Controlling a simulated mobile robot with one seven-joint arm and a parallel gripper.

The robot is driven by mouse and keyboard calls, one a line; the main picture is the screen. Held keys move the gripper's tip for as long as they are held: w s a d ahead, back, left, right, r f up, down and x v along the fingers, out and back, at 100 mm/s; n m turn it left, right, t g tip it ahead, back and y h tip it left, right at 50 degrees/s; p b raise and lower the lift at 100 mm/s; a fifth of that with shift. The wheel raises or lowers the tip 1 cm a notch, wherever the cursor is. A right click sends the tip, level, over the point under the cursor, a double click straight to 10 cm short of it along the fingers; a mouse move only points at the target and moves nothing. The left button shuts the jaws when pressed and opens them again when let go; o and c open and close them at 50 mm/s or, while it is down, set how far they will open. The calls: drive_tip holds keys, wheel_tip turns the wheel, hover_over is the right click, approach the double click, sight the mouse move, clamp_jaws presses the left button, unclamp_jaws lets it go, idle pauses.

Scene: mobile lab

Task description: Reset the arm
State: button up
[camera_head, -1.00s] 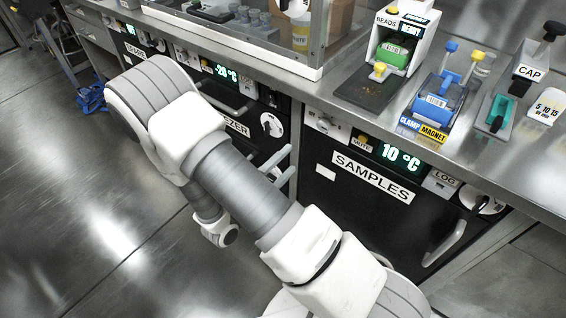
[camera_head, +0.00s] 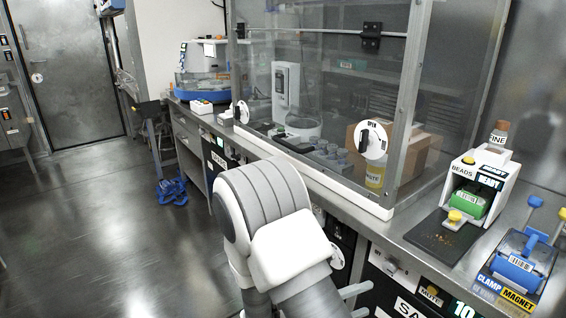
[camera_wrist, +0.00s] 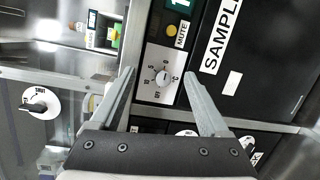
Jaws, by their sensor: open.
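My gripper (camera_wrist: 160,85) shows in the wrist view with its two grey fingers spread apart and nothing between them. Beyond the fingers is a cabinet front with a white temperature dial (camera_wrist: 161,79), a MUTE button and part of a SAMPLES label (camera_wrist: 221,42). Whether the fingers touch anything there is unclear, but a gap seems to lie between them and the panel.
The steel bench holds a glass enclosure (camera_head: 330,95), a BEADS dispenser (camera_head: 478,185) and a blue CLAMP/MAGNET device (camera_head: 520,262). A blue object (camera_head: 171,192) lies on the floor near the bench. The floor at left is open.

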drive_tip(key=s+d+r+m+g+y, duration=0.1)
drive_tip(key=s+r+m+g+y, duration=0.55)
drive_tip(key=s+r+y, duration=0.6)
drive_tip(key=s+a+r+t+y+p, duration=0.1)
drive_tip(key=a+r+t+p, duration=0.1)
drive_tip(key=r+p, duration=0.9)
drive_tip(key=s+a+r+t+y+p, duration=0.1)
drive_tip(key=a+r+t+y+p, duration=0.1)
drive_tip(key=r+p, duration=1)
wheel_tip(320, 180, up, 8)
drive_tip(key=shift+s+f+t, duration=0.15)
drive_tip(key=shift+t, duration=0.6)
